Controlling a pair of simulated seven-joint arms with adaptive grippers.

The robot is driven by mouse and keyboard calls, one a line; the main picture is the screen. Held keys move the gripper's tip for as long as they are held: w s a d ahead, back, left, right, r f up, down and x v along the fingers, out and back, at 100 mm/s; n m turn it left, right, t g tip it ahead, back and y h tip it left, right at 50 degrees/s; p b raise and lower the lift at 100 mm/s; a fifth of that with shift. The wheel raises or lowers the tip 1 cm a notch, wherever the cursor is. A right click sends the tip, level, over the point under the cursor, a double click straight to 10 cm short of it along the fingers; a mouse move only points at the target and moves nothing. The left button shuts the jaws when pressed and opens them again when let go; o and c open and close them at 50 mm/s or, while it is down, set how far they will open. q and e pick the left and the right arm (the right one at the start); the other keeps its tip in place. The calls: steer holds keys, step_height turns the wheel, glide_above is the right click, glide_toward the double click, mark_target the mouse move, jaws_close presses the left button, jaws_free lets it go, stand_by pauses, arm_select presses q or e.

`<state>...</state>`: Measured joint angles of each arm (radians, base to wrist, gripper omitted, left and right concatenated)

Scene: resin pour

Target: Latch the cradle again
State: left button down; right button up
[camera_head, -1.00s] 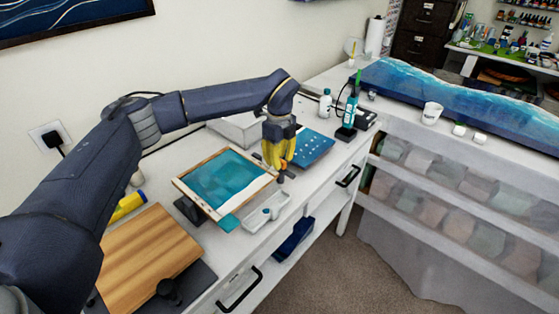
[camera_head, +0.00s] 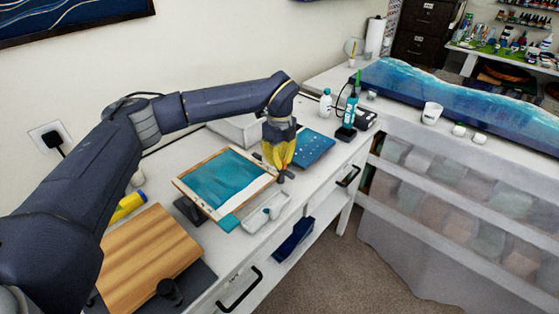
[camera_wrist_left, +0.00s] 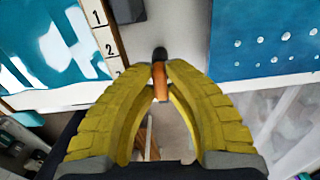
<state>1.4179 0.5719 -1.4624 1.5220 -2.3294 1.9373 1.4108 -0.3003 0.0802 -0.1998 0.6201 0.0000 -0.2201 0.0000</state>
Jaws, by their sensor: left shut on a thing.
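The cradle (camera_head: 189,208) holds a wood-edged board (camera_head: 223,183) with a teal and white resin surface, on the desk in the head view. Part of the board, with a numbered wooden edge (camera_wrist_left: 103,38), shows at the left of the left wrist view. My left gripper (camera_head: 281,170) is at the board's right corner, pointing down. In the left wrist view its yellow fingers (camera_wrist_left: 159,72) are shut on an orange handle with a dark end (camera_wrist_left: 160,82), which looks like the cradle's latch. Its lower part is hidden between the fingers. My right gripper is not in view.
A white tray (camera_head: 262,222) lies in front of the board. A blue dotted panel (camera_head: 313,149) lies just right of the gripper. A wooden block (camera_head: 150,255) is at the front left. A bottle (camera_head: 325,103) and a teal tool (camera_head: 349,112) stand behind at the right.

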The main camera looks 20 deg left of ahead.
arm_select(q)
steer(key=m, duration=0.4)
stand_by(0.3)
steer(key=c, duration=1.7)
jaws_free()
steer(key=shift+w+d, duration=0.1)
steer(key=shift+f, duration=0.1)
